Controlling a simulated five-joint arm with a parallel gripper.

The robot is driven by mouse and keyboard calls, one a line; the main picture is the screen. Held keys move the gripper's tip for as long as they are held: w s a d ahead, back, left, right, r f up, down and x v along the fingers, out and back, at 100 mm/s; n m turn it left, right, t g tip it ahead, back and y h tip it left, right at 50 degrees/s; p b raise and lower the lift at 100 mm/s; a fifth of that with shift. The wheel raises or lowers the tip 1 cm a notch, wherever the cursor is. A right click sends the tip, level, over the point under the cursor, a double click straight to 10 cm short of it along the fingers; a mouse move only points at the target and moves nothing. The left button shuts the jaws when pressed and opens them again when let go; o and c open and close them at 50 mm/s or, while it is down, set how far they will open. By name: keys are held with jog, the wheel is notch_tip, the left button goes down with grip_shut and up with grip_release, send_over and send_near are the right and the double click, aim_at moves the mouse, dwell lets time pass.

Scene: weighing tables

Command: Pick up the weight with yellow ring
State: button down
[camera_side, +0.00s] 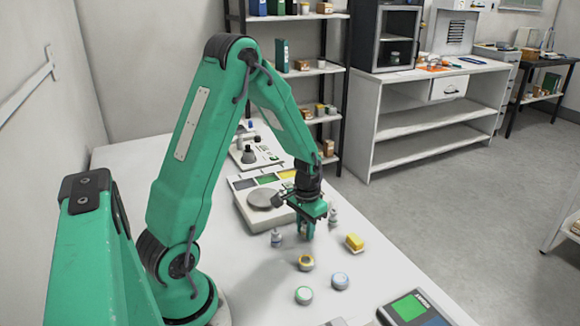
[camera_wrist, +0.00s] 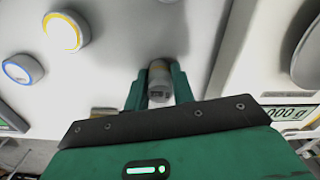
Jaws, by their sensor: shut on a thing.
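My gripper (camera_side: 306,229) points down over the white table and is shut. In the wrist view, my gripper (camera_wrist: 160,85) has its green fingers on both sides of a small grey cylindrical weight (camera_wrist: 159,90). A dull yellowish band seems to show on its far part, but I cannot be sure of the colour. In the side view the fingers mostly hide this weight. A small grey weight (camera_side: 276,238) stands left of the gripper and another (camera_side: 333,216) stands right of it.
A round yellow-ringed piece (camera_side: 306,263), a blue-ringed one (camera_side: 340,281) and a green-ringed one (camera_side: 304,295) lie in front. A yellow block (camera_side: 355,243) is to the right. A scale (camera_side: 244,184) stands behind the gripper. A green-screened device (camera_side: 410,307) sits front right.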

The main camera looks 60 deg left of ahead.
jog(key=shift+r, duration=0.75)
jog(key=r, duration=0.3)
jog(key=shift+d, duration=0.4)
jog(key=s+d+r, duration=0.1)
jog(key=d+r, duration=0.5)
jog(key=d, duration=0.4)
jog(key=shift+s+d+r, duration=0.2)
jog(key=shift+s+d, duration=0.15)
jog(key=shift+d, duration=0.05)
